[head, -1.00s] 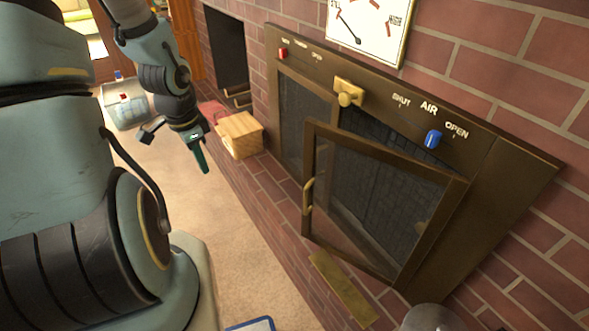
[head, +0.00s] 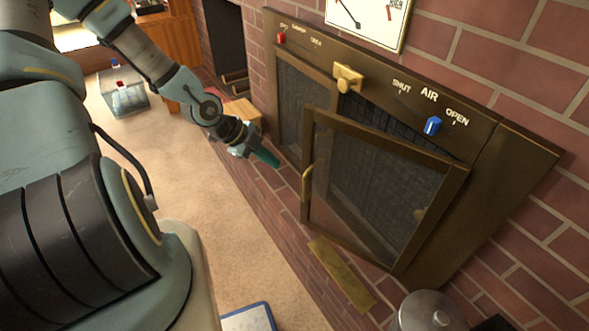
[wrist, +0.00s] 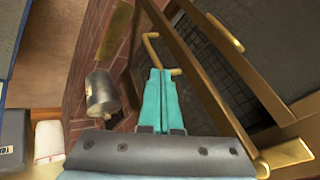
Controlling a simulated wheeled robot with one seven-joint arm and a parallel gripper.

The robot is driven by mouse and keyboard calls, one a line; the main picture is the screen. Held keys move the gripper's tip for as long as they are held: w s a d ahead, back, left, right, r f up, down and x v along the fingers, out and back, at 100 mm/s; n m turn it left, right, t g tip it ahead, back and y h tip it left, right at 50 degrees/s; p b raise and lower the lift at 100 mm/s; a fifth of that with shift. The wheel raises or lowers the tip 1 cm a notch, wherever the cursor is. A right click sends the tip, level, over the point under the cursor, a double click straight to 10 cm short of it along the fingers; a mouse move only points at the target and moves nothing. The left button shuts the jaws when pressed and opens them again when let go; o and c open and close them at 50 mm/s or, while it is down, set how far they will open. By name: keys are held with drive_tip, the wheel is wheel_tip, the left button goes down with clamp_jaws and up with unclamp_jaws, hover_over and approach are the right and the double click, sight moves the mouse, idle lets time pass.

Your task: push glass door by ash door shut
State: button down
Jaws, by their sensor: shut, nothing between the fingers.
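The glass door (head: 382,190) is a dark bronze frame with a mesh-like pane, standing ajar from the fireplace front. Its hinge side appears to be at the right, and its free left edge carries a brass handle (head: 307,185). In the wrist view the handle (wrist: 150,45) and the door frame (wrist: 202,75) are just beyond and right of my fingers. My gripper (head: 267,159), with teal fingers together and empty in the wrist view (wrist: 160,78), is left of the handle, apart from it in the head view. A flat brass plate (head: 342,275) lies below the door; I cannot tell whether it is the ash door.
A brass knob (head: 347,78) and a blue knob (head: 433,126) stick out above the door. A silver canister (head: 428,314) stands at the front right, also in the wrist view (wrist: 101,95). A wooden box (head: 242,110) is behind my gripper.

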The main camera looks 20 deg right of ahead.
sight(305, 170)
drive_tip(key=w+d+f+p, duration=0.1)
drive_tip(key=d+f+p, duration=0.1)
drive_tip(key=d+f, duration=0.3)
drive_tip(key=shift+w+d, duration=0.35)
drive_tip(key=shift+d, duration=0.75)
drive_tip(key=shift+w+d, duration=0.1)
drive_tip(key=w+d+b, duration=0.2)
drive_tip(key=w+d, duration=0.3)
drive_tip(key=d, duration=0.4)
drive_tip(key=shift+d, duration=0.15)
